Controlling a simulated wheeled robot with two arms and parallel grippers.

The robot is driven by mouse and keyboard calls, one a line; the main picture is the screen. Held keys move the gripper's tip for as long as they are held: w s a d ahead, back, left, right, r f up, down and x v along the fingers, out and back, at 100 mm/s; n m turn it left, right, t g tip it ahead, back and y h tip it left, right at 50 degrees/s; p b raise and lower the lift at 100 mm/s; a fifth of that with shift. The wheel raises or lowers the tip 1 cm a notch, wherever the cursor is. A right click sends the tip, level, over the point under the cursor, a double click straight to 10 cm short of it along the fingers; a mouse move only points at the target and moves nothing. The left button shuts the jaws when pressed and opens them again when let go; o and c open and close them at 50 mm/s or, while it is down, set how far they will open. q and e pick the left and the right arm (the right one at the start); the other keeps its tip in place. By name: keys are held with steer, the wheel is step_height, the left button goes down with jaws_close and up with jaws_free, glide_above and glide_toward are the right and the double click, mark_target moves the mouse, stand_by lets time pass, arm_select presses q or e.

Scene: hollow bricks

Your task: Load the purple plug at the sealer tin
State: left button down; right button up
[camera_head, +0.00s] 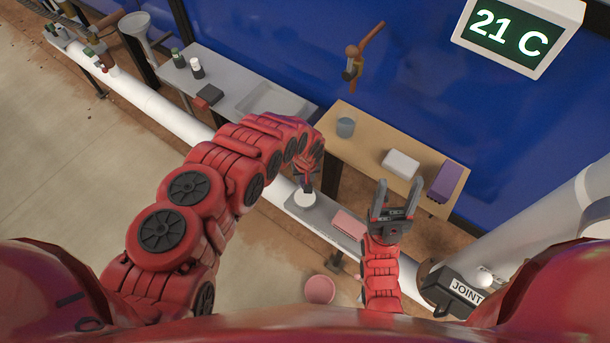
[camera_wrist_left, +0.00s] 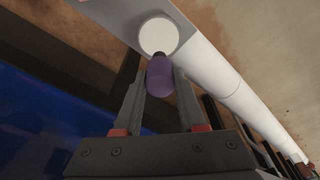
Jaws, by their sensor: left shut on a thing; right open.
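My left gripper (camera_head: 308,183) is shut on the purple plug (camera_wrist_left: 160,82), which shows clearly in the left wrist view between the two fingers. The plug's dark end overlaps the lower edge of the round white top of the sealer tin (camera_wrist_left: 158,36) in that view. I cannot tell whether they touch. In the head view the tin (camera_head: 304,198) stands on a grey plate just below the left gripper, and the plug is mostly hidden by the gripper. My right gripper (camera_head: 398,184) is open and empty, in front of the wooden table.
The wooden table (camera_head: 375,140) holds a grey-blue cup (camera_head: 345,127), a white block (camera_head: 400,164) and a purple block (camera_head: 448,181). A pink block (camera_head: 349,224) lies right of the tin. A white pipe (camera_head: 150,102) runs along the front. A black box marked JOINT (camera_head: 452,291) is at lower right.

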arm_select(q)
steer(key=shift+s+f+b, duration=0.1)
steer(key=shift+f+b, duration=0.4)
steer(key=shift+f, duration=0.2)
step_height(320, 180, down, 4)
steer(key=b, duration=0.3)
steer(key=shift+f, duration=0.25)
steer(key=shift+f+b, duration=0.4)
steer(key=shift+b, duration=0.1)
steer(key=shift+f, duration=0.1)
stand_by(1.1)
steer(key=shift+r+p, duration=0.9)
step_height(320, 180, up, 5)
steer(key=p, duration=0.4)
steer(key=shift+r, duration=0.2)
